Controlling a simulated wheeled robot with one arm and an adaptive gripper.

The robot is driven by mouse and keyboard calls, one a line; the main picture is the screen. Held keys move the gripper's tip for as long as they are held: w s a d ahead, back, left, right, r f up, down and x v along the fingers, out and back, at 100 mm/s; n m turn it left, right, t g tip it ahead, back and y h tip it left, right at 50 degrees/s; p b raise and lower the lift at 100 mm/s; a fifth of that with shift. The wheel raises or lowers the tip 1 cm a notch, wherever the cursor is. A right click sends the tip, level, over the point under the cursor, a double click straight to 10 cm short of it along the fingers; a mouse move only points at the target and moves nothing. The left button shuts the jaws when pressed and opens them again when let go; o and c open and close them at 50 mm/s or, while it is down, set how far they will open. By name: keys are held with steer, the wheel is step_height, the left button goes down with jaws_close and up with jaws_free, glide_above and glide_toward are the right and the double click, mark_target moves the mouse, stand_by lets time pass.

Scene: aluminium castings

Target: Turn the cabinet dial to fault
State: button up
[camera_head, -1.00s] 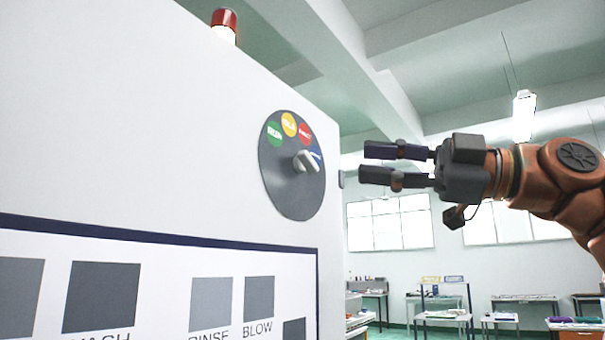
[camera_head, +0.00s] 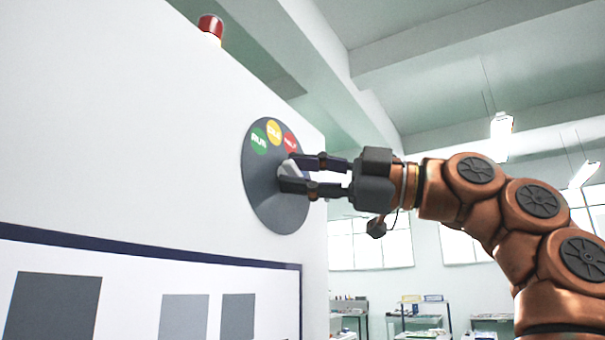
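The cabinet dial (camera_head: 264,205) is a dark grey disc on the white cabinet wall, with green, yellow and red coloured labels along its upper rim. Their lettering is too small to read surely. The light grey pointer knob (camera_head: 289,169) sits at the disc's middle, partly hidden by my fingers. My gripper (camera_head: 287,173) reaches in from the right, its two dark fingers above and below the knob with a gap between them. I cannot tell whether the fingers touch the knob. The blue label seen earlier at the right is hidden behind my gripper.
A red beacon (camera_head: 210,26) stands on top of the cabinet (camera_head: 130,130). A framed panel with grey squares (camera_head: 58,305) is below the dial. The room to the right of the cabinet is open, with shelves (camera_head: 420,310) far back.

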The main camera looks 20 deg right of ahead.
jaws_close()
